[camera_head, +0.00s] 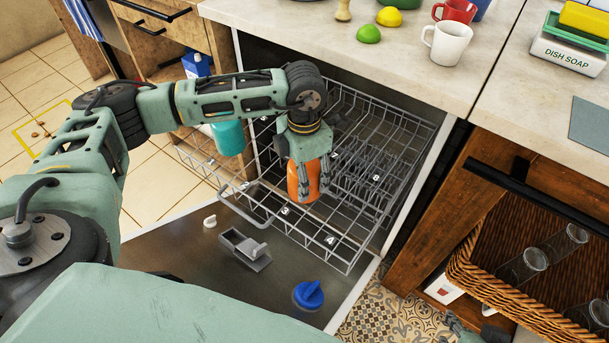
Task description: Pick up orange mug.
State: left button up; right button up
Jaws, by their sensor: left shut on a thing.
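The orange mug (304,187) is at the lower dishwasher rack (345,250), near the numbered spots. My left gripper (312,178) comes down on it from above, with its fingers closed around its sides. The fingers hide part of the mug, and I cannot tell whether its base touches the wires. A small part of my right gripper (462,328) shows at the bottom edge; its fingertips are too cut off to judge.
A white mug (447,43), a red mug (455,11), a lime (368,34) and a lemon (389,17) stand on the counter above. The open dishwasher door (190,255) lies below the rack. A wicker basket (480,285) with glasses is at right.

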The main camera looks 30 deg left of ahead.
pick_arm(q)
jog(key=c, duration=0.6)
jog(key=shift+r, duration=0.1)
jog(key=shift+c, duration=0.2)
